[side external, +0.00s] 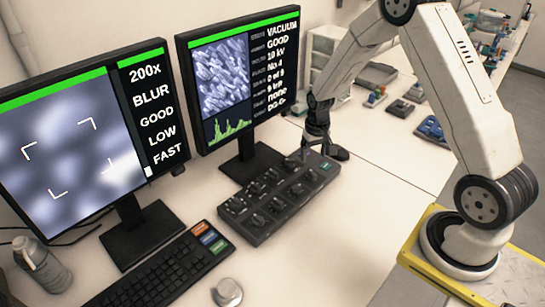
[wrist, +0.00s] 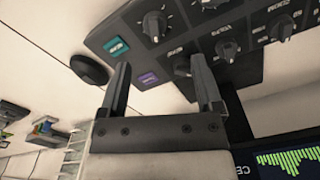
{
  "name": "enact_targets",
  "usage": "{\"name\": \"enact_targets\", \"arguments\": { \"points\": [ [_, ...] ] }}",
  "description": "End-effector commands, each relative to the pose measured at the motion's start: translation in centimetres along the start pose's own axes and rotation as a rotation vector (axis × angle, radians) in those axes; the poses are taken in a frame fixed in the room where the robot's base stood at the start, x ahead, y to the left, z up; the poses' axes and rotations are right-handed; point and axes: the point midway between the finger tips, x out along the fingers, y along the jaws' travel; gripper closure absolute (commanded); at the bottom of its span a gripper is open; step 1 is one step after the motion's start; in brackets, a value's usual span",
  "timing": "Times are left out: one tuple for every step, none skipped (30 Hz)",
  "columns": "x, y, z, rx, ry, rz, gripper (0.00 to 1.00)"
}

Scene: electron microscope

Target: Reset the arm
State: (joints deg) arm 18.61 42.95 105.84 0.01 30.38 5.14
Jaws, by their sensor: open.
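My gripper (wrist: 160,88) is open and empty in the wrist view, its two fingers apart in front of the control panel (wrist: 265,50). A teal button (wrist: 117,46) and a purple button (wrist: 148,78) lie near the left finger, with several black knobs (wrist: 228,50) around the right finger. In the side view my gripper (side external: 308,152) hangs at the far end of the dark control panel (side external: 262,218), just above or beside it; the exact gap cannot be told. My arm comes in from its base on the right.
Two monitors (side external: 208,150) stand behind the panel. The left one reads 200x and BLUR, the right one VACUUM GOOD. The bench (side external: 335,235) right of the panel is clear.

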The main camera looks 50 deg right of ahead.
Motion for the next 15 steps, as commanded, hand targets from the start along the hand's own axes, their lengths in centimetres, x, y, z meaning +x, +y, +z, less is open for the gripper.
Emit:
{"name": "enact_targets", "arguments": {
  "points": [
    [-0.7, -0.4, 0.3, -0.013, 0.008, -0.001, 0.17],
    [-1.0, -0.7, 0.6, -0.021, 0.011, -0.001, 0.17],
    [-1.6, -1.1, 0.9, -0.034, 0.018, -0.002, 0.17],
    [-1.9, -1.4, 1.3, -0.044, 0.022, -0.003, 0.17],
    [-2.4, -1.7, 1.6, -0.054, 0.029, -0.004, 0.17],
    [-3.1, -2.1, 2.2, -0.069, 0.037, -0.005, 0.17],
    [-3.5, -2.5, 2.6, -0.081, 0.043, -0.006, 0.17],
    [-4.0, -2.8, 3.1, -0.093, 0.05, -0.007, 0.17],
    [-4.7, -3.3, 3.7, -0.11, 0.059, -0.008, 0.17],
    [-5.2, -3.6, 4.3, -0.124, 0.065, -0.01, 0.17],
    [-5.6, -3.9, 4.8, -0.136, 0.072, -0.011, 0.17],
    [-6.2, -4.3, 5.5, -0.154, 0.081, -0.013, 0.17],
    [-6.7, -4.6, 6.0, -0.167, 0.088, -0.014, 0.17],
    [-7.1, -4.8, 6.6, -0.18, 0.094, -0.015, 0.17],
    [-7.6, -5.2, 7.4, -0.197, 0.103, -0.017, 0.17]
  ]
}}
